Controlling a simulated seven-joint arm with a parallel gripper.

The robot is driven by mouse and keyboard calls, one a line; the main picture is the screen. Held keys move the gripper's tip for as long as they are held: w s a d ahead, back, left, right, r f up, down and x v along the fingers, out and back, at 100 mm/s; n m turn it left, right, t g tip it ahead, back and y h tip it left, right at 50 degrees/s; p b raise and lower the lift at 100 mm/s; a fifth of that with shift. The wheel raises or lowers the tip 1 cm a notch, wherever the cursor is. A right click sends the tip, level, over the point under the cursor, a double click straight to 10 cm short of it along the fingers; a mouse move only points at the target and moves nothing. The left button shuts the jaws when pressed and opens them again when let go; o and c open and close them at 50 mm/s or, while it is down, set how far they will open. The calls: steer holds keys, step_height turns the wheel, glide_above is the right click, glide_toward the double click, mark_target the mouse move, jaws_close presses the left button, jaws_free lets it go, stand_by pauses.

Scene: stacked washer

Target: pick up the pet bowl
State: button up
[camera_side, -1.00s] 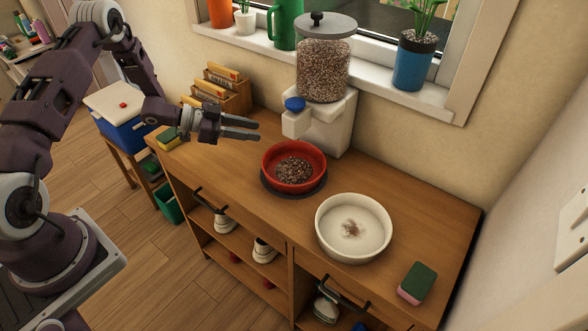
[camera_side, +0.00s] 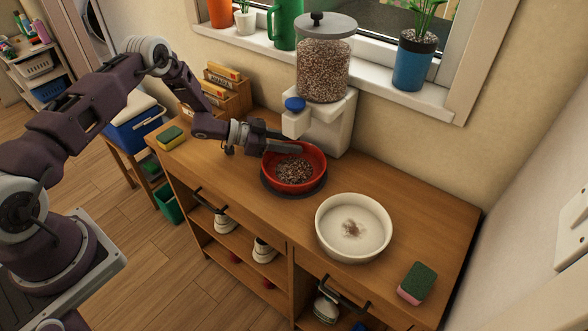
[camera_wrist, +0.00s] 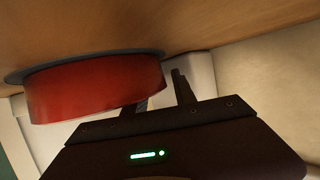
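The red pet bowl (camera_side: 296,188), holding brown kibble, sits upright on a dark round mat (camera_side: 268,189) on the wooden counter. A white bowl (camera_side: 327,241) with pale contents stands to its right. My gripper (camera_side: 294,143) is level at the far-left rim of the red bowl, with its fingers reaching across that edge. In the wrist view, the two fingers (camera_wrist: 160,90) stand apart beside the red bowl's wall (camera_wrist: 95,90), with nothing clearly held between them. Whether a finger touches the rim cannot be told.
The kibble dispenser (camera_side: 325,72) with its blue knob stands close behind the red bowl. A sponge (camera_side: 417,283) lies at the right, and another sponge (camera_side: 170,138) at the left. A wooden box of packets (camera_side: 228,92) is at the back left.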

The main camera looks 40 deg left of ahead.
jaws_close()
steer(key=shift+s+f, duration=0.2)
steer(key=shift+f, duration=0.05)
stand_by(1.0)
